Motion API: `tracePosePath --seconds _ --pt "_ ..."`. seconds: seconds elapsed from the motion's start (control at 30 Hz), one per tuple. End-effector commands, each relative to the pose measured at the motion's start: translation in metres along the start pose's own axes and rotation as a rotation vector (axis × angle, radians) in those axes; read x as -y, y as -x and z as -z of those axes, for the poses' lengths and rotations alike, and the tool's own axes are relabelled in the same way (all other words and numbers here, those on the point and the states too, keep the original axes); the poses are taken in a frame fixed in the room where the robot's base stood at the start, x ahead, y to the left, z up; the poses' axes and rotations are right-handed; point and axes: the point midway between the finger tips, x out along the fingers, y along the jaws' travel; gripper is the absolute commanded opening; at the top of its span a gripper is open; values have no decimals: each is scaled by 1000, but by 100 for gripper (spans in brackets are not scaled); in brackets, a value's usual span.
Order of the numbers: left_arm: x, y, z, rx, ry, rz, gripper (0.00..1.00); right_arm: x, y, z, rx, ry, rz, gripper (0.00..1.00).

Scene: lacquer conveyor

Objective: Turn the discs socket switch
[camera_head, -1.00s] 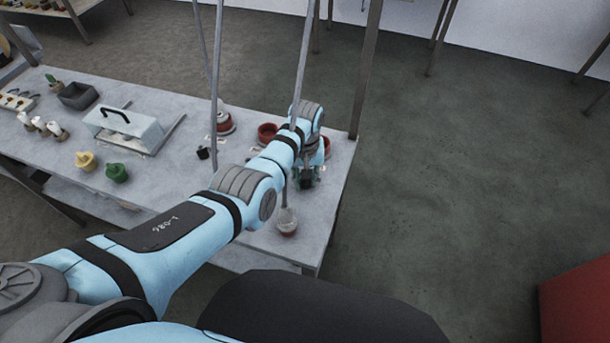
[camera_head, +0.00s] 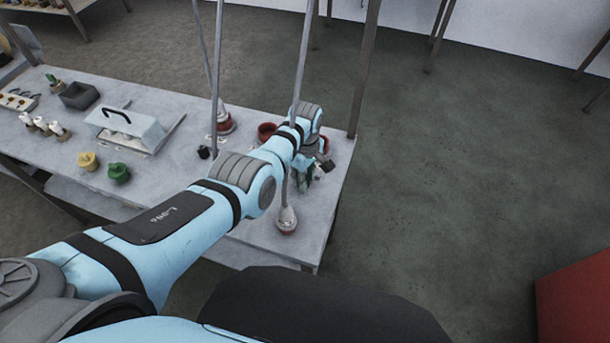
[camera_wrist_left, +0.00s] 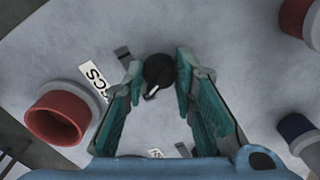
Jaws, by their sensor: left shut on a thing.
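The discs socket switch (camera_wrist_left: 159,70) is a round black knob with a light pointer mark. In the head view my left gripper (camera_head: 312,172) is low over the right end of the grey table, and my own wrist hides the switch. My right gripper is in neither view.
A red cup-like socket (camera_wrist_left: 58,117) is left of the gripper, a dark blue one (camera_wrist_left: 296,128) at right. On the table (camera_head: 190,148) stand a handled box (camera_head: 125,125), yellow (camera_head: 88,161) and green (camera_head: 118,173) pieces. Thin poles rise beside my arm.

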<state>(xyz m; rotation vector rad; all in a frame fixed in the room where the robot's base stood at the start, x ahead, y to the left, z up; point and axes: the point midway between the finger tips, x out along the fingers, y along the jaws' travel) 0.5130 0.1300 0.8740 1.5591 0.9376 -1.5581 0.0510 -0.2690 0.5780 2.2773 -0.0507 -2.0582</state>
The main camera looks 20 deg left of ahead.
Motion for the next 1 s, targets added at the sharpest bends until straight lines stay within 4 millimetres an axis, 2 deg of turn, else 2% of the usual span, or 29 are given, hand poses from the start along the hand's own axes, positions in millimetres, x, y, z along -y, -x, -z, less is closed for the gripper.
tracePosePath --seconds 0.6,0.63,0.73,1.0 --pt "0 1 2 -5 48 -1 0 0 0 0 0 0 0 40" --pt "0 1 2 -5 48 -1 30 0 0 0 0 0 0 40" --pt "0 0 2 -4 47 -1 46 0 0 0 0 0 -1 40" --pt "-1 0 0 -2 45 0 46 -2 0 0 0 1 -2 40"
